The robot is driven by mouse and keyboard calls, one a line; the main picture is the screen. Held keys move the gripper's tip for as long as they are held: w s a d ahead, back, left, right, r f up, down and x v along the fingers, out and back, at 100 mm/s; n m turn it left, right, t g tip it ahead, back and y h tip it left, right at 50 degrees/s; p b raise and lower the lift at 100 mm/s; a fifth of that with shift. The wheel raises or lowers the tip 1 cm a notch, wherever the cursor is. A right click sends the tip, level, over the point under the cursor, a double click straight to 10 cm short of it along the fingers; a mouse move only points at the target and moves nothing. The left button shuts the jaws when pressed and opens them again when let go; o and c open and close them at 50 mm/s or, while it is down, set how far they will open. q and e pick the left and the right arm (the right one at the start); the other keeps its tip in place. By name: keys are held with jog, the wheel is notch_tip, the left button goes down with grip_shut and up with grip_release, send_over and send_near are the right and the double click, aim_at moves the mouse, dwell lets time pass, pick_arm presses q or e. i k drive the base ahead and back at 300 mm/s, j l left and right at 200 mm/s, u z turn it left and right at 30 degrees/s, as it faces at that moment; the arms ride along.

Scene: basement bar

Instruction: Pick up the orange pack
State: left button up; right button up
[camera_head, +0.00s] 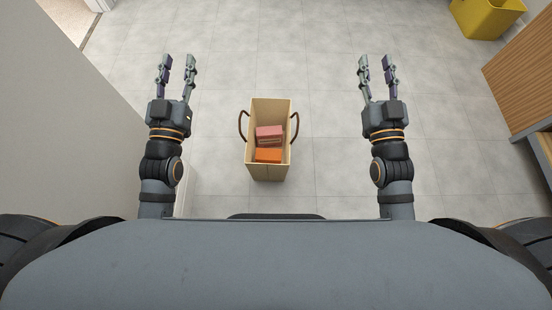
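An orange pack (268,155) lies inside an open tan bag (268,173), near the bag's front wall. A pinkish-red pack (270,134) is in the same bag, just behind the orange one. The bag stands on the floor between my two arms and has a dark brown handle on each side. My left gripper (178,62) is open and empty, to the left of the bag and beyond it. My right gripper (374,63) is open and empty, to the right of the bag and beyond it. The orange pack's lower part is hidden by the bag's front wall.
The grey tiled floor (270,50) is clear around the bag and ahead. A yellow bin (487,15) stands at the far right. Wooden furniture (520,80) is at the right edge. A pale wall or panel (60,120) fills the left side.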

aim_at(271, 156)
jog(key=i+l+u, duration=0.1)
jog(key=l+u, duration=0.2)
jog(key=l, duration=1.1)
jog(key=u, duration=1.45)
